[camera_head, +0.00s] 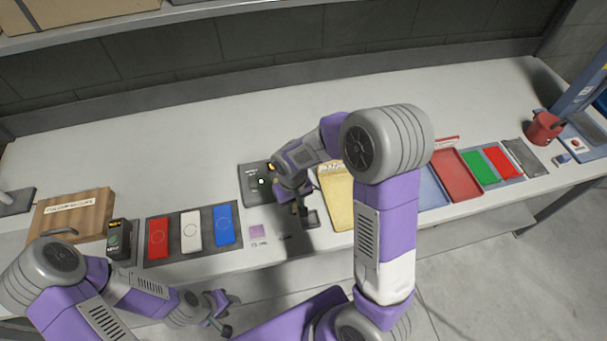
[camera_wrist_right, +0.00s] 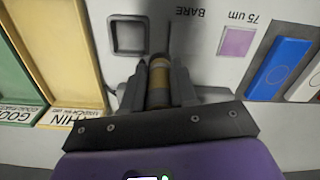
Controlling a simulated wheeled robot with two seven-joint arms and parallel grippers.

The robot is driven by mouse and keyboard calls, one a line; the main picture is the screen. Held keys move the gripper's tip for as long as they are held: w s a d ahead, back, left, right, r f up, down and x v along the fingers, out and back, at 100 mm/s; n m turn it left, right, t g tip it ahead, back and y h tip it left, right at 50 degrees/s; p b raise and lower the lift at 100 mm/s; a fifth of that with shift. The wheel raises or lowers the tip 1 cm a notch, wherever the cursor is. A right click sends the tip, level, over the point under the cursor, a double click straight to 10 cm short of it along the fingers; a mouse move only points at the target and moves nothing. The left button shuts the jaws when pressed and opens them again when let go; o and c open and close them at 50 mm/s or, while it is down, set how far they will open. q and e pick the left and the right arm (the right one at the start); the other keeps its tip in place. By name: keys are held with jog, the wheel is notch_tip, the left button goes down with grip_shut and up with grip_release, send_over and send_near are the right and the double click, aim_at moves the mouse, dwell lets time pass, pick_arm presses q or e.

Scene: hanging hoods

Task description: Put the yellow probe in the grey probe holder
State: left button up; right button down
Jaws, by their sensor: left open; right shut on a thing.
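The yellow probe (camera_wrist_right: 159,82) is a short upright-looking cylinder with a yellow-brown band and dark parts. My right gripper (camera_wrist_right: 158,88) is shut on it, with one finger on each side. In the head view my right gripper (camera_head: 297,205) hangs over the front of the bench, and the probe is hard to make out there. A dark grey square frame with a pale inside (camera_wrist_right: 113,36), possibly the grey probe holder, lies on the bench beside the probe. It also shows in the head view (camera_head: 313,218). My left gripper (camera_head: 219,309) is open and empty before the bench's front edge.
A purple square (camera_head: 257,232) marked 75 um lies left of the right gripper. A dark plate (camera_head: 250,174) lies behind it. A yellow tray (camera_head: 338,200) is close on the right. Red, white and blue panels (camera_head: 191,231) and a black gauge (camera_head: 119,240) are left.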

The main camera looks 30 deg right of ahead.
pick_arm(q)
notch_tip(320, 180, up, 7)
jog(key=p, duration=0.5)
pick_arm(e)
jog(key=s+d+r, duration=0.3)
jog(key=d+r, duration=0.1)
jog(key=r, duration=0.3)
notch_tip(320, 180, down, 10)
jog(key=b, duration=0.8)
pick_arm(q)
notch_tip(320, 180, down, 9)
jog(key=shift+s+b, duration=0.25)
jog(key=shift+b, duration=0.05)
pick_arm(e)
jog(key=shift+f, duration=0.35)
pick_arm(q)
jog(key=shift+f+b, duration=0.65)
jog(key=shift+f, duration=0.1)
pick_arm(e)
jog(key=shift+f, duration=0.6)
jog(key=c, duration=0.8)
grip_release()
pick_arm(q)
jog(key=shift+r+p, duration=0.85)
pick_arm(e)
notch_tip(320, 180, up, 8)
jog(key=shift+f, duration=0.15)
